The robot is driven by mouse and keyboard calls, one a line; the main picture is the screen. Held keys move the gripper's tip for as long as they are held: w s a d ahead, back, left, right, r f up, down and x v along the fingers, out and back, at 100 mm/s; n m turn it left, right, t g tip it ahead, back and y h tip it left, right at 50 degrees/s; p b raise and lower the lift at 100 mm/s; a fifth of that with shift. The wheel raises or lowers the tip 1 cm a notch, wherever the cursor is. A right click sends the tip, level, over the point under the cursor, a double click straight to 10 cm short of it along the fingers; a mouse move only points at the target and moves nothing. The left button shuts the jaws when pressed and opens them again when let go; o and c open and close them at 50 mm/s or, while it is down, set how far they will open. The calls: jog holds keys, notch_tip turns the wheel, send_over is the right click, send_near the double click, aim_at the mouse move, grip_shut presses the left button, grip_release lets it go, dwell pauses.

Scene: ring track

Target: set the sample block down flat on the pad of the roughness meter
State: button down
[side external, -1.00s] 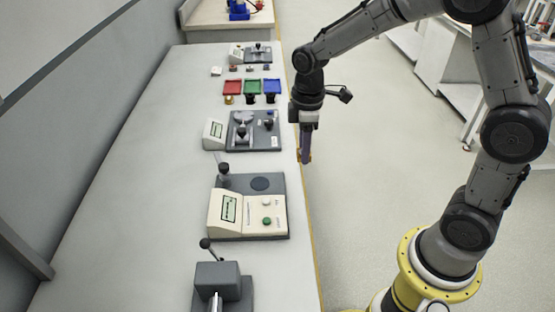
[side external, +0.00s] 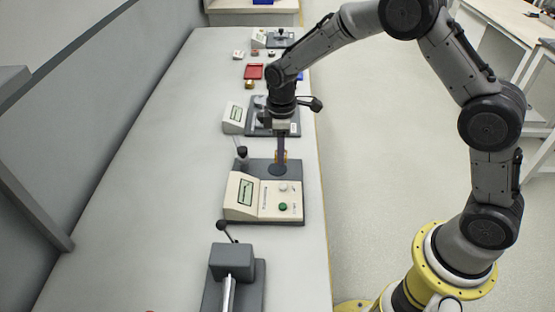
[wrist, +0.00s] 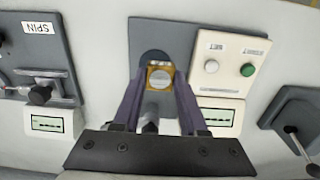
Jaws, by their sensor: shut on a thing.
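My gripper (side external: 281,166) points down over the roughness meter, a dark base (side external: 256,166) with a cream housing (side external: 252,200). It is shut on the sample block (wrist: 160,76), a small brass-coloured piece with a pale round face in the wrist view. In the side view the fingers mostly hide the block. The dark round pad (wrist: 154,55) lies under and around the block in the wrist view, partly covered by it. I cannot tell whether the block touches the pad or hangs just above it.
The meter's white button (wrist: 211,66) and green button (wrist: 248,70) lie to the right in the wrist view. A dark lever device (side external: 233,262) stands nearer the camera. A device marked SPIN (wrist: 38,28) and a red tray (side external: 253,72) lie farther along the bench.

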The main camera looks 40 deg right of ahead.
aim_at(278, 169)
jog(key=shift+w+f, duration=0.6)
jog(key=shift+f, duration=1.55)
jog(key=shift+f, duration=0.15)
jog(key=shift+c, duration=2.2)
grip_release()
